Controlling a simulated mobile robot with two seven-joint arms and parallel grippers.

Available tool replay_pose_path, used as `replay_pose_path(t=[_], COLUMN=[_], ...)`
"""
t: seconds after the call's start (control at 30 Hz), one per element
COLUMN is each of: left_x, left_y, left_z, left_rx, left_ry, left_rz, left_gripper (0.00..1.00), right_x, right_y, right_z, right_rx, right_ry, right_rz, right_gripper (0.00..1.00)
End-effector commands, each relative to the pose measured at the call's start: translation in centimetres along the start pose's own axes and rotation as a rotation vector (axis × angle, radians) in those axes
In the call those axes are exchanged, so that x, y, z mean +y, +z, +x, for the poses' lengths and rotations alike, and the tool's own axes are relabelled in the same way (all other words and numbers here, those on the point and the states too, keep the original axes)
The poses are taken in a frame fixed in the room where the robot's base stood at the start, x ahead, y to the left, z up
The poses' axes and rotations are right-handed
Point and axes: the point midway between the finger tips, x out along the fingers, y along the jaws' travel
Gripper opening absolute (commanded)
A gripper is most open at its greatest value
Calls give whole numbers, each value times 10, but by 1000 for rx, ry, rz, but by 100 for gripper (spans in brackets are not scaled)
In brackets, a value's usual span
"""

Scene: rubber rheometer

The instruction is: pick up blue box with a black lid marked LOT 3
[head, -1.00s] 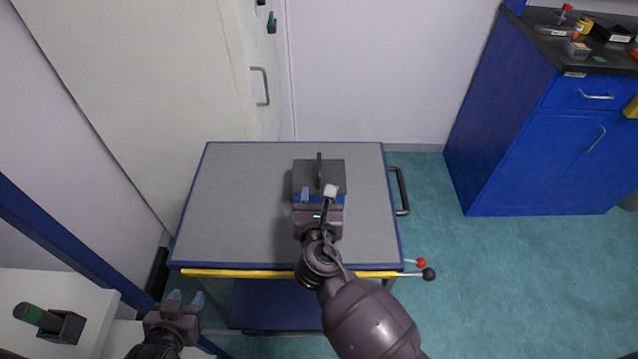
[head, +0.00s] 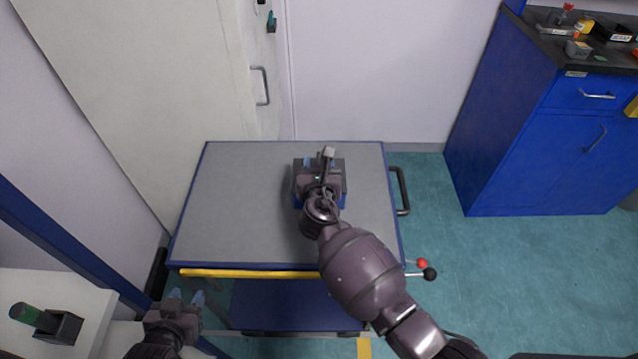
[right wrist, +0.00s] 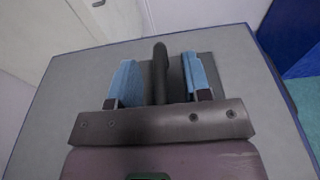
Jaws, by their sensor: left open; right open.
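The blue box with a black lid (head: 341,187) sits on the grey top of the cart, partly hidden under my right gripper. No lot marking can be read on it. My right gripper (head: 317,163) is open above the lid. In the right wrist view, the lid's upright dark handle (right wrist: 160,75) stands between its two blue fingers, with a gap on each side. My left gripper (head: 186,298) is open and empty at the lower left, away from the box.
The cart top (head: 235,205) is otherwise clear. A cart handle (head: 401,190) sticks out at its right. A white door (head: 150,80) stands behind to the left. A blue cabinet (head: 535,130) is at the right. A white surface (head: 90,285) at lower left holds a dark device (head: 62,326).

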Motion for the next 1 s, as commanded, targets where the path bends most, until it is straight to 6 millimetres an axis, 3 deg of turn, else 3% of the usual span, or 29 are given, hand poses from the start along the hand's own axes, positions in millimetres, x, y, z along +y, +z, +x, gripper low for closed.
replay_pose_path(t=[0.27,0.53,1.0], left_x=[0,0,0], left_y=[-1,-1,-1], left_z=[0,0,0], left_rx=[1,2,2], left_ry=[0,0,0], left_rz=[1,1,1], left_gripper=[43,43,43], right_x=[0,0,0], right_y=[0,0,0], right_z=[2,2,2], right_rx=[0,0,0], right_ry=[0,0,-1], right_rz=[0,0,0], right_gripper=[43,1,0])
